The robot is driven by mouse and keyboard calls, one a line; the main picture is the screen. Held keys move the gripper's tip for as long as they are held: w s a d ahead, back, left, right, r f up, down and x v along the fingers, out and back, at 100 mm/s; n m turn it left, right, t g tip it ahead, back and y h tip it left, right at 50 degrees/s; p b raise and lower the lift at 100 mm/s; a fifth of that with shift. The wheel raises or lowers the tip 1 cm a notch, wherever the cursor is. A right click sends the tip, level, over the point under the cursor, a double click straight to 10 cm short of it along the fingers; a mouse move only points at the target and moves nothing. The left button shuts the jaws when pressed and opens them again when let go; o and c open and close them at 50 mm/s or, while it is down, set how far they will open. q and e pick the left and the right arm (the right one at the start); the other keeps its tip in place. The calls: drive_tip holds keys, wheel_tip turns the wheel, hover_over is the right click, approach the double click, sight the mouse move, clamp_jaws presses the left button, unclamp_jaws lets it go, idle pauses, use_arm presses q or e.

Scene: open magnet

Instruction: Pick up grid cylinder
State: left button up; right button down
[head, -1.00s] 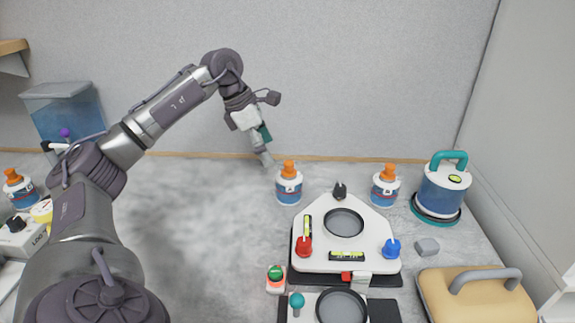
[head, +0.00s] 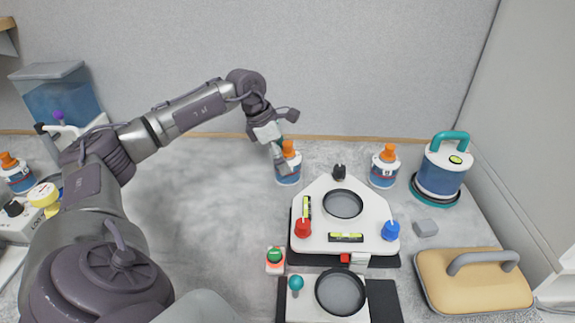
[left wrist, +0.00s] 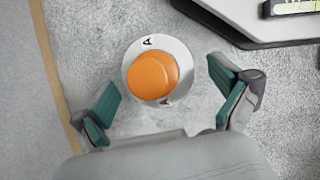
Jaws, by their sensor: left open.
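No object is visibly marked with a grid, so I cannot tell for certain which is the grid cylinder. A white and blue bottle with an orange cap (head: 289,176) stands upright behind the white plate. My left gripper (head: 281,168) is open at this bottle and partly covers it. In the left wrist view the orange cap (left wrist: 152,76) lies between the spread teal fingers (left wrist: 165,105), apart from both. A second such bottle (head: 384,168) stands to the right. A blue cylinder with a teal handle (head: 442,168) stands at far right. My right gripper is not in view.
The white plate (head: 325,240) with red and blue knobs and a round dish lies in front of the bottles. The table's left middle is clear.

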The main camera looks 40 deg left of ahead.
use_arm(q)
drive_tip(key=shift+x, duration=1.3)
drive_tip(key=shift+w+r, duration=0.1)
drive_tip(key=c, duration=1.5)
